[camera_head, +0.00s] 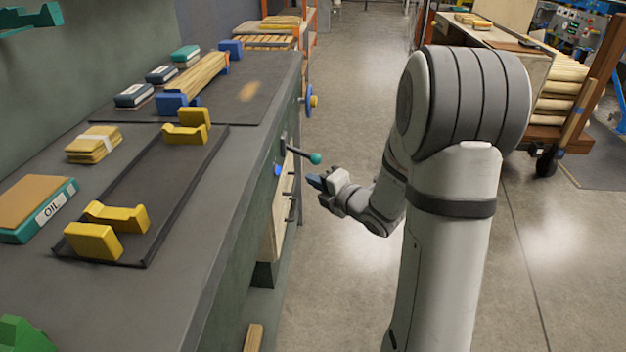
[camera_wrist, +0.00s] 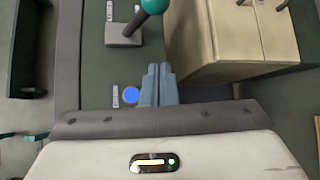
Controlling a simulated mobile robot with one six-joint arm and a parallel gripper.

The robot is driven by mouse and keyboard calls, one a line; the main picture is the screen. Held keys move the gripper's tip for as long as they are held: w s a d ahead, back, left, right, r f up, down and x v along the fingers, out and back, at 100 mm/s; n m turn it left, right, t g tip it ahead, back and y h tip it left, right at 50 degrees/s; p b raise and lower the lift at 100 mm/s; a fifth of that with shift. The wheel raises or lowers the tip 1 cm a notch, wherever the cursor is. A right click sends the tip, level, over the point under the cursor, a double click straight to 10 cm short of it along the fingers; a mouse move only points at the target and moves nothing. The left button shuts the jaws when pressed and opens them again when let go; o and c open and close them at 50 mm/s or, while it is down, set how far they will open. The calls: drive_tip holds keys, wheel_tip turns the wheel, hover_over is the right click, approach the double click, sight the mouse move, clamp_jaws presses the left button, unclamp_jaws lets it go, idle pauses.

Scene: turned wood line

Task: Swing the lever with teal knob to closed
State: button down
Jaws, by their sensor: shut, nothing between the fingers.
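The lever with the teal knob (camera_head: 315,158) sticks out from the side of the workbench, its dark rod (camera_head: 300,152) reaching toward the aisle. In the wrist view the teal knob (camera_wrist: 154,5) is cut by the top edge, and its rod rises from a grey mounting block (camera_wrist: 122,40). My gripper (camera_head: 314,182) is shut and empty, just below the knob in the head view and apart from it. In the wrist view my fingertips (camera_wrist: 159,68) are together, below the lever's block. Any label wording beside the lever is too small to read.
A blue round button (camera_wrist: 132,95) sits on the bench side, left of my fingers. Pale drawers (camera_wrist: 225,35) with dark handles stand to the right in the wrist view. A blue handwheel (camera_head: 309,101) is farther along the bench. The aisle floor (camera_head: 360,90) is clear.

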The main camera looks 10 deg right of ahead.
sight(306, 154)
drive_tip(key=b+x, duration=0.1)
drive_tip(key=x, duration=0.7)
drive_tip(key=d, duration=0.2)
drive_tip(key=d+r, duration=0.1)
drive_tip(key=d, duration=0.1)
drive_tip(key=shift+w, duration=0.1)
